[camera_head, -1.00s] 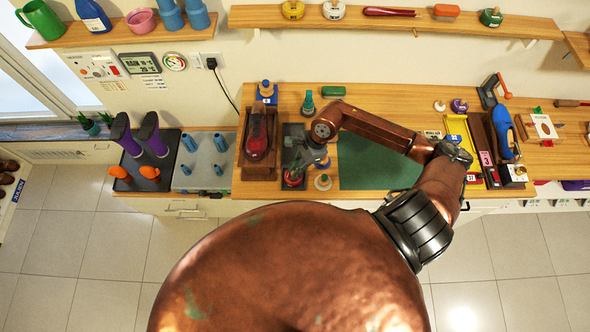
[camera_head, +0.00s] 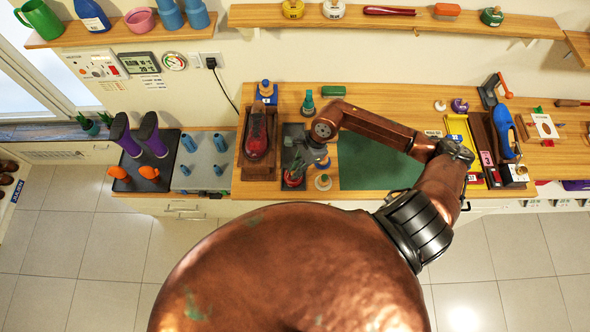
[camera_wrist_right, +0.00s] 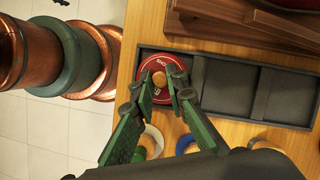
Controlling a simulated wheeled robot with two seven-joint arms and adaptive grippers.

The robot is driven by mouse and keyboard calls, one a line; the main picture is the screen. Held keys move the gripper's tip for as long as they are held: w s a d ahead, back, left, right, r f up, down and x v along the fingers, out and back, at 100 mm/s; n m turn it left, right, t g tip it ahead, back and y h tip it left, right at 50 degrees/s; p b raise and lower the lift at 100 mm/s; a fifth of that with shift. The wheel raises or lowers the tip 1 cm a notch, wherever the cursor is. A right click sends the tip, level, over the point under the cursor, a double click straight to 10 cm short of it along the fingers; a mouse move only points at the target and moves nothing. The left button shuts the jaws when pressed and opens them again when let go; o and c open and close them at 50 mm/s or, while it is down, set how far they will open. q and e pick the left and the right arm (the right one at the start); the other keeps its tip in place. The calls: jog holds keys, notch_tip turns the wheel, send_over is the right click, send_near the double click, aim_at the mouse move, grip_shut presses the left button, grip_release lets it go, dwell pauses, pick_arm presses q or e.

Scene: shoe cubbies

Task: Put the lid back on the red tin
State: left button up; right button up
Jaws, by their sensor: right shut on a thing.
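My right gripper (camera_head: 293,172) reaches down over the front end of the dark tray. In the right wrist view its green fingers (camera_wrist_right: 162,88) are shut on the small wooden knob (camera_wrist_right: 159,79) of a round red lid (camera_wrist_right: 152,98) with pale lettering. The lid is at one end of the dark compartment tray (camera_wrist_right: 212,90). In the head view the red piece (camera_head: 291,183) is partly hidden by the gripper. I cannot tell what is under the lid, or whether it sits on the red tin. My left gripper is not in view.
A knobbed round piece (camera_head: 323,182) stands just right of the tray, and a red shoe (camera_head: 257,138) in a wooden holder stands to its left. A green mat (camera_head: 365,165) lies right under my arm. Several small tins stand on the wall shelf (camera_head: 400,22).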

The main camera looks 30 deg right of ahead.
jog(key=o, duration=0.9)
jog(key=shift+o, duration=0.4)
jog(key=o, duration=0.4)
jog(key=shift+c, duration=0.2)
jog(key=shift+r, duration=0.15)
jog(key=shift+r+p, duration=1.5)
jog(key=shift+r, duration=1.85)
jog(key=shift+c, duration=0.4)
grip_shut()
